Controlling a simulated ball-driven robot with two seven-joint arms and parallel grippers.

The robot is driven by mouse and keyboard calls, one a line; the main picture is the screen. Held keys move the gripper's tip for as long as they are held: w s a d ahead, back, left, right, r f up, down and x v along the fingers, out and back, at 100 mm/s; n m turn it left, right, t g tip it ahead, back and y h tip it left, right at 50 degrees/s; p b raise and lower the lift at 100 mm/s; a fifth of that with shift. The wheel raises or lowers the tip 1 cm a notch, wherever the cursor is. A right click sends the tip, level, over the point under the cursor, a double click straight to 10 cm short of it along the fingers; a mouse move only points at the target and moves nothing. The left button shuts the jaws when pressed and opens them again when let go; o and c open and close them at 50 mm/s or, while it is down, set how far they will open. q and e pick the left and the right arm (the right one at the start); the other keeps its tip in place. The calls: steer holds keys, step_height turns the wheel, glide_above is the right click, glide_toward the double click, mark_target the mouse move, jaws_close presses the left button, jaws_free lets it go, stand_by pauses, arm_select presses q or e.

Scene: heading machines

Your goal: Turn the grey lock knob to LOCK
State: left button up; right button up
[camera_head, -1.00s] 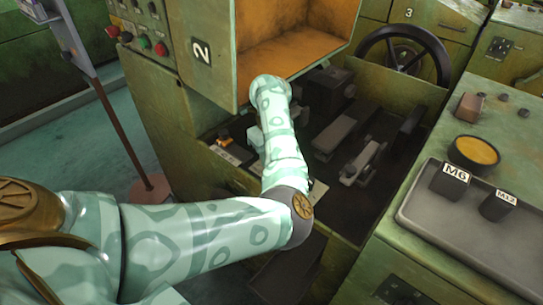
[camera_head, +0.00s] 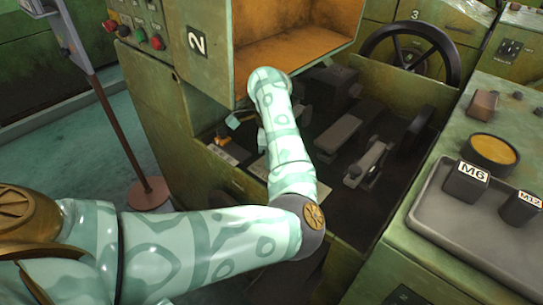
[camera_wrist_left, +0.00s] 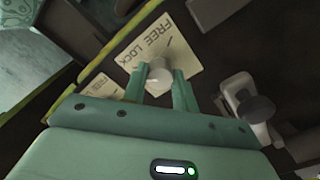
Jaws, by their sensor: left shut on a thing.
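In the left wrist view the grey lock knob (camera_wrist_left: 158,74) stands on a pale plate (camera_wrist_left: 188,62) lettered FREE LOCK, which appears upside down. My left gripper (camera_wrist_left: 159,84) is shut on the knob, one finger on each side. A short dark mark shows on the plate beyond the knob. I cannot tell which word the knob points to. In the head view my left arm reaches down to the machine bed below the orange-lined opening, and it hides the knob and most of the gripper. My right gripper is not in view.
In the wrist view a dark round knob on a pale bracket (camera_wrist_left: 251,108) stands right of the gripper. In the head view a black handwheel (camera_head: 410,55), dark levers (camera_head: 367,163) and a grey tray (camera_head: 470,225) with the M6 block (camera_head: 466,183) lie to the right.

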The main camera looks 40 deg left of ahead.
arm_select(q)
steer(key=shift+n, duration=0.6)
steer(key=o, duration=1)
